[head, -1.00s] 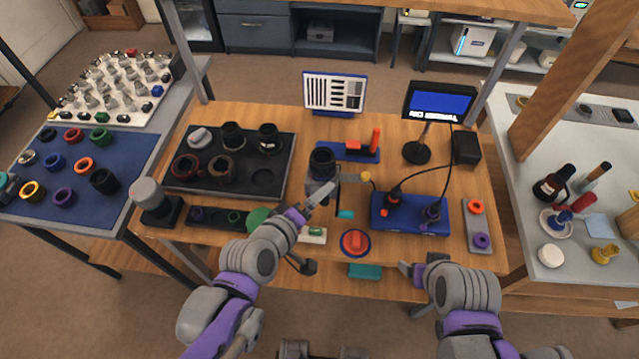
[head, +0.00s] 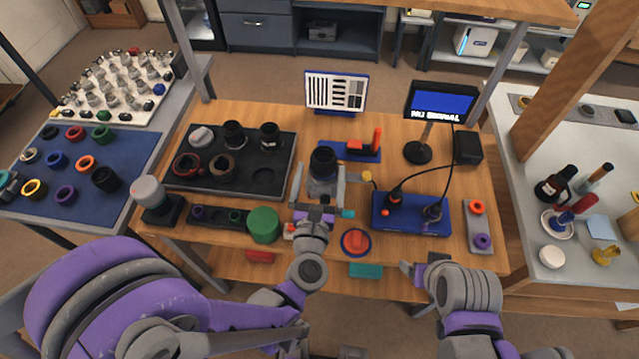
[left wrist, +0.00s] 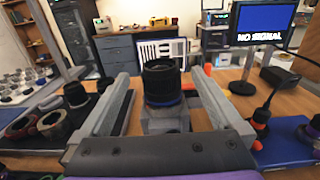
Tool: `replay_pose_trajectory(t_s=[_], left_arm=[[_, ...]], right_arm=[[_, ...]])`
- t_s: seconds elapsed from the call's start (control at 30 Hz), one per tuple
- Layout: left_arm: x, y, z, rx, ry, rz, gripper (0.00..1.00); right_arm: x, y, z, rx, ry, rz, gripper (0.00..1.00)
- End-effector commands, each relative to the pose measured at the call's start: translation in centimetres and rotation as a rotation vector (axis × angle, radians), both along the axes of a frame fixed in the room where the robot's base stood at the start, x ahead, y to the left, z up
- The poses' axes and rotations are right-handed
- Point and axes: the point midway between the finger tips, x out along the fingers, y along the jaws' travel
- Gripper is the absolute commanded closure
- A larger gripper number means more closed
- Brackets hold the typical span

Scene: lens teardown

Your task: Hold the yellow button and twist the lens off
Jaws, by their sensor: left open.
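The black lens (head: 323,160) stands upright in a grey mount (head: 326,186) near the middle of the bench. It also shows in the left wrist view (left wrist: 162,80), above a blue ring. The yellow button (head: 366,177) sits just right of the mount, at the end of a short grey bar. My left gripper (head: 318,181) is open, with one finger on each side of the lens and mount. In the left wrist view, gaps show between the fingers and the lens. My right gripper (head: 411,270) is by the bench's front edge, away from the button; its jaws are unclear.
A dark tray (head: 265,177) with rings and lens parts lies to the left. A green cylinder (head: 264,225) stands at front left, and a red knob (head: 355,240) at front right. A blue box (head: 410,212) with cables lies right. The monitor (head: 441,101) stands behind.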

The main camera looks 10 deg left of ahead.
Motion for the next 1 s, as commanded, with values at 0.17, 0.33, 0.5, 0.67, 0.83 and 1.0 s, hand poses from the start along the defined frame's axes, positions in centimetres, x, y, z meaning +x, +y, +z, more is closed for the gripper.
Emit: replay_pose_trajectory(t_s=[0.17, 0.33, 0.5, 0.67, 0.83, 1.0], left_arm=[[3.7, 0.1, 0.0, 0.002, 0.000, 0.002, 0.00], [6.6, 0.0, 0.0, 0.003, 0.000, 0.000, 0.00], [8.3, 0.0, 0.0, 0.003, 0.000, -0.001, 0.00], [8.8, 0.0, 0.0, 0.003, 0.000, -0.002, 0.00], [8.9, 0.0, 0.0, 0.003, 0.000, -0.002, 0.00], [8.8, 0.0, 0.0, 0.003, 0.000, -0.002, 0.20]], right_arm=[[0.0, 0.0, 0.0, 0.000, 0.000, 0.000, 0.22], [0.0, 0.0, 0.0, 0.000, 0.000, 0.000, 0.22], [0.0, 0.0, 0.0, 0.000, 0.000, 0.000, 0.22], [0.0, 0.0, 0.0, 0.000, 0.000, 0.000, 0.22], [0.0, 0.0, 0.0, 0.000, 0.000, 0.000, 0.22], [0.0, 0.0, 0.0, 0.000, 0.000, 0.000, 0.22]])
